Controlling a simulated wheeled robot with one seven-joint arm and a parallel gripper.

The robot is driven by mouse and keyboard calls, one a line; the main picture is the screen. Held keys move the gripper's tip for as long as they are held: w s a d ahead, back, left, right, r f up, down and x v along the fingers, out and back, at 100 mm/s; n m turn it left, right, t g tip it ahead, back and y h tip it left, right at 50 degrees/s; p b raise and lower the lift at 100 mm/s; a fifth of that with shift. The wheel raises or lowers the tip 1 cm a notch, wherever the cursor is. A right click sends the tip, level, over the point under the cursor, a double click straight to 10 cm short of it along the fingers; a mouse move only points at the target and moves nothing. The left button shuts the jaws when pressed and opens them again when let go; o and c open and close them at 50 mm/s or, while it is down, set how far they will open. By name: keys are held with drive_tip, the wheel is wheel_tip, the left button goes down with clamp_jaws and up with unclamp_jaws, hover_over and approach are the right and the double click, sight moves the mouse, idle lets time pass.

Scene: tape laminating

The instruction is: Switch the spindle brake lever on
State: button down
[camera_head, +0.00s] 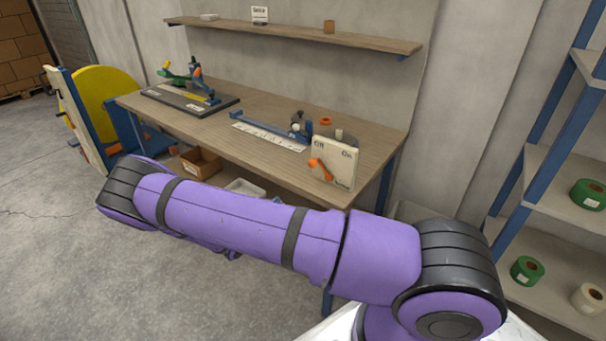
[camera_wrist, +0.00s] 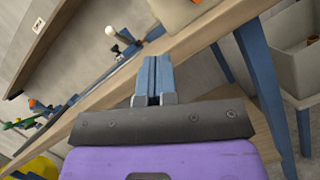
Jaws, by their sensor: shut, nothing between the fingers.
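The brake panel (camera_head: 342,160) is a cream box marked Off on its left and On on its right, standing at the bench's near right corner. Its orange lever (camera_head: 319,168) sits on the left, lower part of the face, below the Off mark. My gripper (camera_wrist: 154,62) shows in the wrist view, its blue fingers together and empty, near the wooden bench edge. A cream shape (camera_wrist: 176,10) at the top of that view looks like the panel's lower part; the lever does not show there. In the head view my purple arm crosses in front and the fingers are hidden.
The wooden bench (camera_head: 270,108) holds a black-based tool (camera_head: 190,100) and a blue-and-white ruler fixture (camera_head: 268,133). A shelf (camera_head: 300,35) hangs above. A blue-framed rack (camera_head: 550,215) with tape rolls stands right. A cardboard box (camera_head: 195,163) sits below the bench.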

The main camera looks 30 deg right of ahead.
drive_tip(key=d+r, duration=0.6)
drive_tip(key=d, duration=0.5)
drive_tip(key=shift+w+d+r, duration=0.25)
drive_tip(key=shift+w, duration=0.05)
